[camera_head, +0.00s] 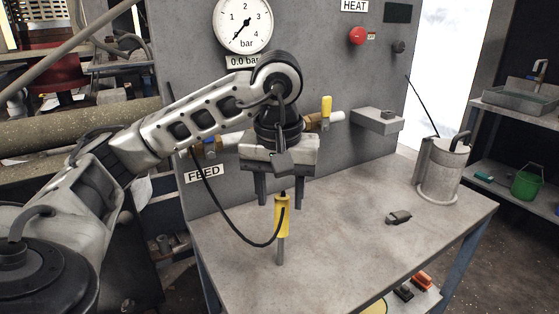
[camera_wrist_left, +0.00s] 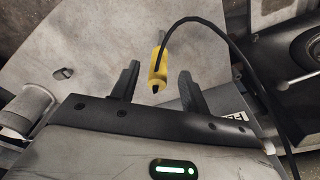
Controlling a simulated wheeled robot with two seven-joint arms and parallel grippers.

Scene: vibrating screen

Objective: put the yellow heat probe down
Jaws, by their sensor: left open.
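The yellow heat probe (camera_head: 281,217) stands upright over the grey table (camera_head: 345,235) in the head view, its metal tip pointing down. I cannot tell whether the tip touches the tabletop. A black cable loops from it to the left. My left gripper (camera_head: 281,200) is open above the probe, its fingers pointing down around the probe's top end. In the left wrist view the yellow probe (camera_wrist_left: 158,68) shows between the spread fingers of the left gripper (camera_wrist_left: 158,85), with visible gaps. My right gripper is not in view.
A grey panel with a pressure gauge (camera_head: 242,24) and a red knob (camera_head: 357,36) stands behind the table. A metal canister (camera_head: 441,172) and a small dark object (camera_head: 398,217) sit on the table's right side. The tabletop between them and the probe is clear.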

